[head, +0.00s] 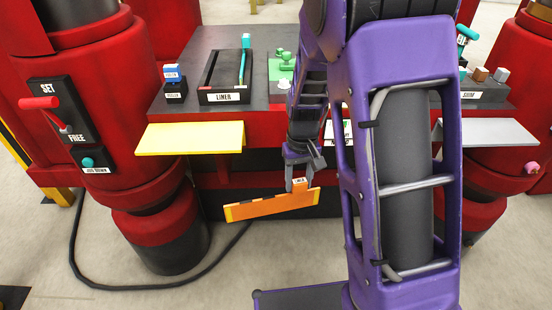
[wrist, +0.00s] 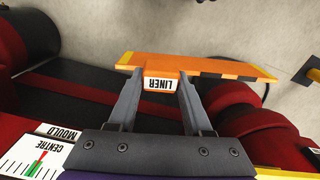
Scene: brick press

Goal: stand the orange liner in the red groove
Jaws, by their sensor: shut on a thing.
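The orange liner (head: 268,206) is a long flat plate with a raised block marked LINER at its middle. My gripper (head: 301,175) is shut on that block, and the liner hangs in the air in front of the red press, slightly tilted. In the wrist view the liner (wrist: 215,67) spans beyond both fingers of my gripper (wrist: 158,88). A black tray marked LINER (head: 206,97) lies on the grey deck, left of my arm. A small red mark shows at its front left edge and a teal bar (head: 241,68) stands at its right. I cannot clearly make out the red groove.
A yellow shelf (head: 190,138) juts out at the front left and a grey shelf (head: 487,131) at the right. A blue block (head: 172,72) on a black stand is left of the tray. A green fixture (head: 284,62) is to its right. Red columns stand on both sides.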

